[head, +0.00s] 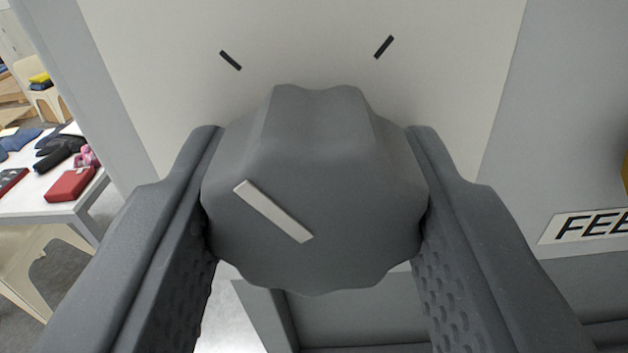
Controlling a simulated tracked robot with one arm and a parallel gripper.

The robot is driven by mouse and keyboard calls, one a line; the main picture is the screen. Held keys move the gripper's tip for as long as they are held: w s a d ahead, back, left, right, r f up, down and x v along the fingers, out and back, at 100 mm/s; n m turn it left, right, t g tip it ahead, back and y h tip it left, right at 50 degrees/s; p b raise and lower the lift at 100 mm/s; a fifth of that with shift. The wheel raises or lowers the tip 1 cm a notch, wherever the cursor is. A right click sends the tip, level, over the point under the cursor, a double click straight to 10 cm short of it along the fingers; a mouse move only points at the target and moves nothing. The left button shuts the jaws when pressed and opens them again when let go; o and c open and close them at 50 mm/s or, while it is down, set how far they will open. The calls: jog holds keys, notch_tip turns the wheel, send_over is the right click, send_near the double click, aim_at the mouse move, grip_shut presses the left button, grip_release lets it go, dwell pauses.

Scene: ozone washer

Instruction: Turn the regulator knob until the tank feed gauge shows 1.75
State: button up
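The regulator knob (330,190) is a large dark grey knob with a scalloped edge, in the middle of the head view. A light pointer bar (273,211) on its face slants from upper left to lower right. My gripper (315,205) has one finger on each side of the knob, and both fingers appear to touch its sides. The tank feed gauge's dial is not in view. A partly cut-off label reading "FEE" (585,226) is at the right edge, with a sliver of yellow above it.
The pale panel (310,40) behind the knob carries two black tick marks, one upper left (230,60) and one upper right (384,47). At the left, a white table (60,207) holds folded cloths and a red box (71,184), with pale chairs nearby.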

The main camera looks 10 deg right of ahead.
jog(key=shift+m+b, duration=0.3)
jog(key=shift+m, duration=0.7)
jog(key=o, duration=1)
jog(key=b+v, duration=0.1)
jog(key=v, duration=1.2)
jog(key=shift+s+a, duration=0.15)
jog(key=shift+s, duration=0.2)
jog(key=s+a+r+n+y, duration=0.1)
jog(key=s+a+r+n, duration=0.1)
jog(key=s+a+r, duration=0.1)
jog(key=s+a+r+n+g+y, duration=0.1)
jog(key=s+a+r+n+y, duration=0.1)
jog(key=a+r, duration=0.4)
jog(key=s+a+r+n+g+y, duration=0.1)
jog(key=s+a+r+n+y, duration=0.1)
jog(key=s+a+r, duration=0.2)
jog(key=shift+s+a+r+b, duration=0.1)
jog(key=shift+s+a+b, duration=0.1)
jog(key=shift+a, duration=0.65)
jog(key=shift+s+a+r+b, duration=0.1)
jog(key=shift+a+b, duration=0.1)
jog(key=shift+a, duration=0.6)
